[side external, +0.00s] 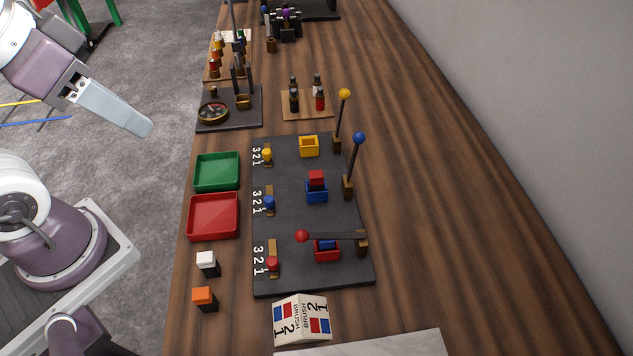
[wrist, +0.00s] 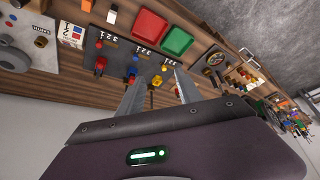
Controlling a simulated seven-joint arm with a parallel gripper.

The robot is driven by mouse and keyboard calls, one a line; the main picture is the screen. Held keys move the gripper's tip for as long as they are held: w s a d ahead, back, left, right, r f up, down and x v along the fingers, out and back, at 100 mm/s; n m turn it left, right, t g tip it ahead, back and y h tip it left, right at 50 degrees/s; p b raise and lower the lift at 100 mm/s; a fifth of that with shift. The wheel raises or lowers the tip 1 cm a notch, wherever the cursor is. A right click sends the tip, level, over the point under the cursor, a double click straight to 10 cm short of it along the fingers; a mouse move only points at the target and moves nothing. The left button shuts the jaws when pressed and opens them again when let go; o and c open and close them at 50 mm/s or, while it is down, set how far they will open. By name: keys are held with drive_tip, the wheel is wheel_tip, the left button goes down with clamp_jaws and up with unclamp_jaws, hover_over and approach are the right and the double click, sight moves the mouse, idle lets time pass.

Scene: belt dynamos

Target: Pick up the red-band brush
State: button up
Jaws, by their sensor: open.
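In the side view, a red-topped block (side external: 316,177) sits upright in the blue holder (side external: 317,195) on the dark board; it looks like the red-band brush. A blue block (side external: 327,244) lies in the red holder (side external: 326,255), with the red-knobbed lever (side external: 330,236) lowered across it. The yellow holder (side external: 309,147) looks empty. My gripper (side external: 143,127) is up at the left, off the table and well away from the board. In the wrist view, the fingers of my gripper (wrist: 160,74) are apart with nothing between them. The blue holder (wrist: 132,77) is small there.
Blue-knobbed (side external: 359,138) and yellow-knobbed (side external: 344,94) levers stand upright by their holders. Green (side external: 217,172) and red (side external: 213,217) trays look empty. White-topped (side external: 206,260) and orange-topped (side external: 204,297) blocks stand at the near left. A folded card (side external: 302,318) stands in front. The table's right is clear.

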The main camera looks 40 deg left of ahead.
drive_tip(key=w+d+m+g, duration=0.2)
drive_tip(key=w, duration=0.5)
drive_tip(key=m+g, duration=0.3)
drive_tip(key=m, duration=0.3)
hover_over(316, 174)
drive_tip(key=f, duration=1.2)
drive_tip(key=shift+s+a+f, duration=0.25)
drive_tip(key=shift+s, duration=0.15)
drive_tip(key=shift+m, duration=0.3)
drive_tip(key=f, duration=0.7)
drive_tip(key=shift+w+d+f, duration=0.25)
drive_tip(key=shift+w+f, duration=0.15)
clamp_jaws()
